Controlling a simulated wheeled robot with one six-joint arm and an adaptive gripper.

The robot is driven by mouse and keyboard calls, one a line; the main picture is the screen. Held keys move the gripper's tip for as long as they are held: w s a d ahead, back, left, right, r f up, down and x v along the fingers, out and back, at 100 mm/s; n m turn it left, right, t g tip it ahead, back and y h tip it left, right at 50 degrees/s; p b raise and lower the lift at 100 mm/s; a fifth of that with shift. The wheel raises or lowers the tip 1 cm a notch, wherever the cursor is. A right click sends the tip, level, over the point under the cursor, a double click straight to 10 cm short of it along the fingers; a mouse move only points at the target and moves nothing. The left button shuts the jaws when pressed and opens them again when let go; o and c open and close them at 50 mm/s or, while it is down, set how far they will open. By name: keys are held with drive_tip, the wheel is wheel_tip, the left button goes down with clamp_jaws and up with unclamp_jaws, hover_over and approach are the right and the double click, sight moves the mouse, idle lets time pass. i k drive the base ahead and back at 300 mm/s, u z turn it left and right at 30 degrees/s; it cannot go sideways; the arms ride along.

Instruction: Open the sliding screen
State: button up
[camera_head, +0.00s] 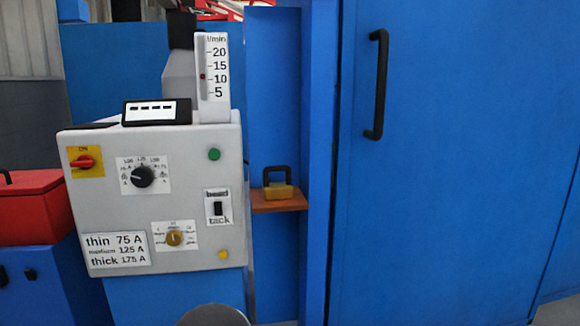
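A large flat blue panel (460,150), which looks like the sliding screen, fills the right side of the head view. A black vertical bar handle (381,85) is fixed near its left edge, in the upper half. The panel's left edge stands next to a blue upright post (319,160), and I see no clear gap between them. My gripper is not in view, so I cannot see whether it is open or shut.
A grey control box (105,215) with knobs and labels stands at the left, with a flow gauge (212,75) on top. A small wooden shelf (279,203) holds a yellow block with a dark handle (278,190). A red box (32,205) sits far left.

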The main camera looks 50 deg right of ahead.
sight(457, 168)
drive_tip(key=z, duration=2.75)
